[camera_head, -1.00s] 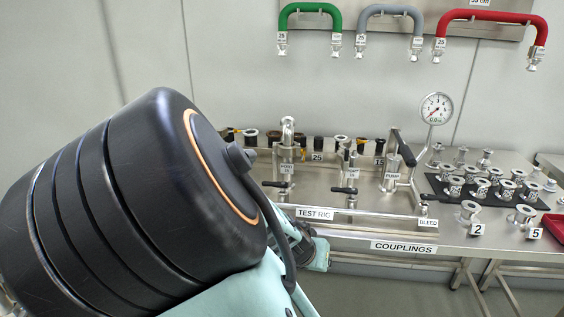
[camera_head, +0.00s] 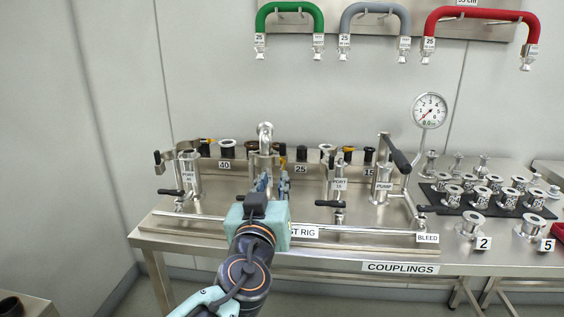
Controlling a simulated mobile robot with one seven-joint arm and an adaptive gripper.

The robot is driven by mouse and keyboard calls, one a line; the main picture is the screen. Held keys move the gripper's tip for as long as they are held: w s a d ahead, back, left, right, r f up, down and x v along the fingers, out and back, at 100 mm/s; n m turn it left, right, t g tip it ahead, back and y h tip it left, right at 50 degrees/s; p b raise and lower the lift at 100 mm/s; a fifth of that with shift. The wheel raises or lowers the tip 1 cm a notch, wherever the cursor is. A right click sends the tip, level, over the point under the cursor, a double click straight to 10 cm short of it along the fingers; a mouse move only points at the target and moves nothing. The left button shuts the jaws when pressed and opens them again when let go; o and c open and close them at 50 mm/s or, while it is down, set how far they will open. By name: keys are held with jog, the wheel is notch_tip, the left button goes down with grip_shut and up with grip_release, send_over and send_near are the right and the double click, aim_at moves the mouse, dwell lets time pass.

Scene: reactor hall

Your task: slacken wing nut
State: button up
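My gripper (camera_head: 273,183) is in front of the middle port (camera_head: 265,135) of the test rig, and its wrist comes up from below. Its two fingers look parted. I cannot make out anything held between them. The wing nut cannot be picked out; the gripper covers the lower part of the middle port and its label. A clamp hangs open at the left port (camera_head: 188,172), labelled PORT. Another port (camera_head: 338,178) stands to the right of my gripper.
The pump (camera_head: 383,180) with its black lever and a pressure gauge (camera_head: 430,111) reading near zero stand right. Black-handled valves (camera_head: 329,203) line the rig front. Several couplings (camera_head: 470,222) are on the right of the steel bench (camera_head: 330,255). Hoses (camera_head: 290,8) hang above.

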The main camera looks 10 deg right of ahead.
aim_at(281, 160)
jog(key=p+x, duration=0.6)
jog(key=x, duration=0.4)
jog(key=shift+w+d+f+p, duration=0.1)
jog(key=shift+w+d+p, duration=0.05)
jog(key=shift+w+p, duration=0.15)
jog(key=shift+s, duration=0.1)
jog(key=shift+c, duration=0.7)
grip_shut()
